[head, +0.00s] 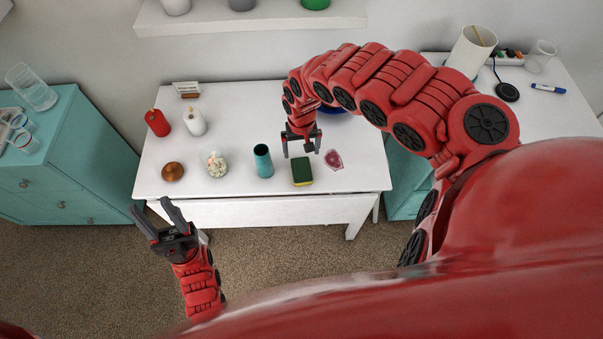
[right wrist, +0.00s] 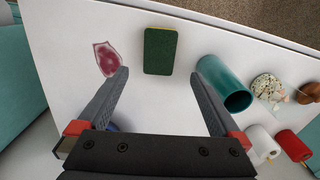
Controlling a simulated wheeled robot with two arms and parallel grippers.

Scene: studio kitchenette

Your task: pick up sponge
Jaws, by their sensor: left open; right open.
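The sponge (head: 302,172), dark green on top with a yellow layer below, lies near the front edge of the white table. In the right wrist view the sponge (right wrist: 160,51) is beyond the fingertips, between their lines. My right gripper (head: 302,152) is open and empty, just behind the sponge in the head view; its fingers also show in the right wrist view (right wrist: 164,72). My left gripper (head: 155,215) is open and empty in front of the table's left front corner, away from the sponge.
A teal cylinder (head: 263,161) stands left of the sponge, and a pink-red piece (head: 333,159) lies to its right. A jar of pale pieces (head: 216,164), a brown round object (head: 173,171), a red candle (head: 157,123) and a white candle (head: 194,121) stand further left.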

